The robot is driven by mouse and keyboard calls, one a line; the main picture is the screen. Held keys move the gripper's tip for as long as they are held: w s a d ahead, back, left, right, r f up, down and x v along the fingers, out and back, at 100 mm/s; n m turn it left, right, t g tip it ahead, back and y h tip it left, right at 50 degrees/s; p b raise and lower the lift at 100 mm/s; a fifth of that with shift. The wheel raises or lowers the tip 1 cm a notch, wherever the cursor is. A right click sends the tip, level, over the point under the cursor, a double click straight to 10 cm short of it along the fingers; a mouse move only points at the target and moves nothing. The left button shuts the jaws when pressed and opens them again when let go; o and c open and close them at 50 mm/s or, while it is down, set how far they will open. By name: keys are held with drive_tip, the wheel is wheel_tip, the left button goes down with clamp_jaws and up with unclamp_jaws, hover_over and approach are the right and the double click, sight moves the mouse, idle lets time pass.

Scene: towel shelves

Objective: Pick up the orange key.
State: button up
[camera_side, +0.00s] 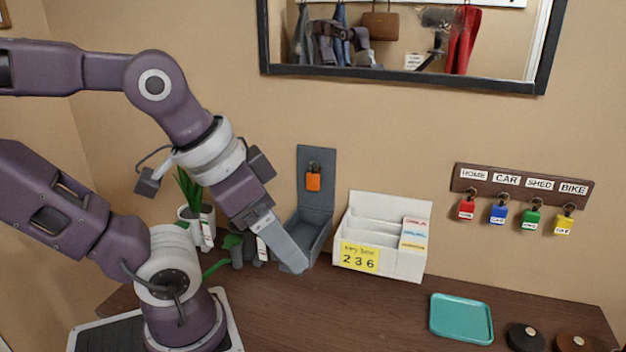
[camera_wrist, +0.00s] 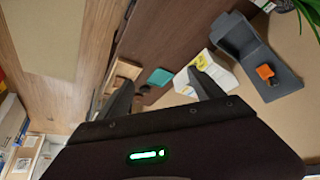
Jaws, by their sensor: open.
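The orange key (camera_side: 314,182) hangs against the upright back of a grey key box (camera_side: 315,152). In the wrist view the orange key (camera_wrist: 265,71) shows at the right, on the grey box (camera_wrist: 283,84). My gripper (camera_side: 285,262) is in front of and below the key, beside the box's lower tray, and partly covers that tray. In the wrist view my gripper (camera_wrist: 158,90) has its two fingers spread with nothing between them. The key is apart from the fingers.
A white letter holder (camera_side: 412,262) with a yellow note reading "key box 236" (camera_side: 359,257) stands right of the box. A potted plant (camera_side: 195,205) stands left. A teal tray (camera_side: 461,318) lies on the table. Coloured tags hang on a labelled rack (camera_side: 522,184).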

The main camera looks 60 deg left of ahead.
drive_tip(key=shift+c, duration=0.5)
drive_tip(key=n+g+y, duration=0.4)
drive_tip(key=n+y, duration=0.2)
drive_tip(key=y, duration=0.5)
approach(316, 171)
drive_tip(key=shift+y, duration=0.3)
drive_tip(key=x, duration=0.7)
drive_tip(key=shift+a+f, duration=0.25)
drive_tip(key=shift+f, duration=0.05)
clamp_jaws()
drive_tip(key=shift+d+f, duration=0.1)
